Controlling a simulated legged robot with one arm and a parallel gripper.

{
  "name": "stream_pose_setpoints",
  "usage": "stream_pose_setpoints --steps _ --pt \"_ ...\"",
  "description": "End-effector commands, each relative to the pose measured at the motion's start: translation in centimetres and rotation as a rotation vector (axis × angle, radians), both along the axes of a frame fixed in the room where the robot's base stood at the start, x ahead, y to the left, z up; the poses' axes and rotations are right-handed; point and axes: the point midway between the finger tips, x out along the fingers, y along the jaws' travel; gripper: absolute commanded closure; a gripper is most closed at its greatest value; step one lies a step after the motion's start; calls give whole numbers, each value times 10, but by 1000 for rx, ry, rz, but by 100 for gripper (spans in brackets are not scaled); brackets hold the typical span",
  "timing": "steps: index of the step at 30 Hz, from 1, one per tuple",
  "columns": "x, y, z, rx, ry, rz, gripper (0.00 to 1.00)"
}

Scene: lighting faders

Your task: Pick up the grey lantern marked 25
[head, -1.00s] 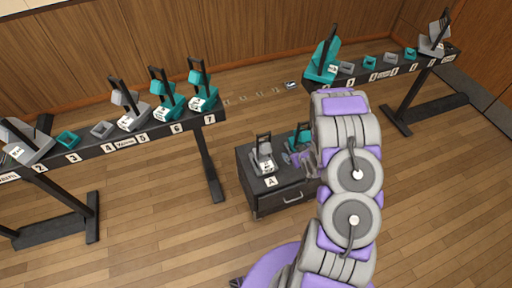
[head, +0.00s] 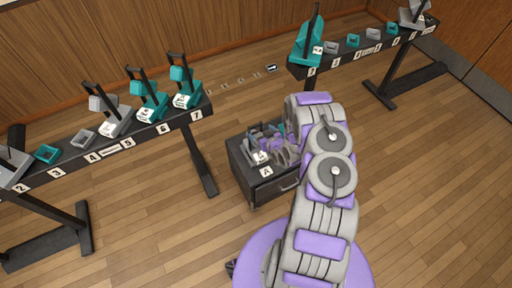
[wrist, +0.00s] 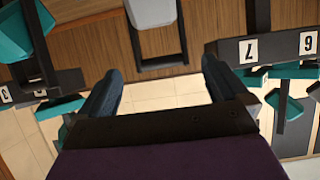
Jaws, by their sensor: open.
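A grey lantern (head: 256,152) with a pale label stands on the dark cabinet marked A (head: 243,165). The number on its label is too small to read. My gripper (head: 276,143) is beside it in the head view and partly covers it. In the wrist view, which is upside down, my gripper (wrist: 164,82) is open, with nothing between its fingers. A grey lantern body (wrist: 152,12) with a black handle loop shows ahead, at the top edge; its label is out of view there.
A teal lantern (head: 282,128) on the cabinet is mostly hidden behind my arm. A long black rack (head: 130,140) with grey and teal lanterns stands at left. Another rack (head: 345,57) stands at back right, with a large teal lantern (head: 307,45). The front floor is clear.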

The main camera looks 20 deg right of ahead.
Motion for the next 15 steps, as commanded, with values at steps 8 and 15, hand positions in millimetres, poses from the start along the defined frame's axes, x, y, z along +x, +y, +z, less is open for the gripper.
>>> stream_pose_setpoints --steps 8,15 --pt "32 -2 -19 5 3 0 0" --pt "40 -3 -23 5 2 0 0"
